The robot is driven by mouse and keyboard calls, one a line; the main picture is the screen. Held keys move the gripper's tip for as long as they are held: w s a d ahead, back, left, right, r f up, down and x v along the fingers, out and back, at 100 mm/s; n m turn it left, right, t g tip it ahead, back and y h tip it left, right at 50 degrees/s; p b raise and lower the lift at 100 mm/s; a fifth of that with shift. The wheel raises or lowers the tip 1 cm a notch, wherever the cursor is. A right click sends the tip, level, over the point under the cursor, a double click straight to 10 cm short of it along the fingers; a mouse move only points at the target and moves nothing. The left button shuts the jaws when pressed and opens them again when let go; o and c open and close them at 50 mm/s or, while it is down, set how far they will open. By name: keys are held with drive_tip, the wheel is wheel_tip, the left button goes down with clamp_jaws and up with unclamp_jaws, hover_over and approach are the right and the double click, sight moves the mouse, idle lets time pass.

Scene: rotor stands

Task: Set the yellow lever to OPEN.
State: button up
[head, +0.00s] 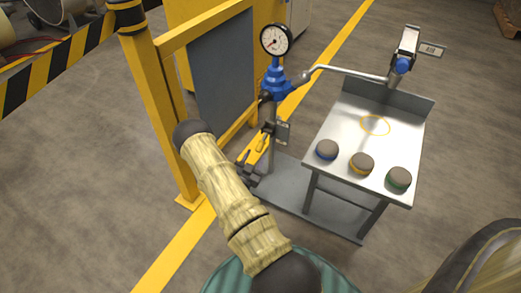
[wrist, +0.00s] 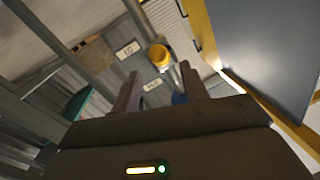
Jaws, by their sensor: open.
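The yellow lever (head: 257,151) shows in the head view as a small slanted yellow bar low on the pipe stand, below the blue valve body (head: 275,82) and beside a small tag (head: 283,132). In the wrist view a round yellow end (wrist: 160,56), apparently the lever's, shows beyond and between the fingertips. My gripper (wrist: 160,72) is open, its two fingers apart with nothing held between them. In the head view my gripper (head: 251,168) is small, dark and partly hidden behind my arm, close to the lever's lower end. Whether it touches the lever cannot be told.
A pressure gauge (head: 275,41) tops the stand. A yellow frame (head: 160,110) with a grey panel (head: 222,75) stands left. A steel table (head: 350,130) at right carries blue, yellow and green-ringed buttons. A long metal handle (head: 345,72) reaches over it. Open floor lies left.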

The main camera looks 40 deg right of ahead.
sight(259, 150)
drive_tip(key=b+x, duration=0.2)
drive_tip(key=x, duration=0.5)
clamp_jaws()
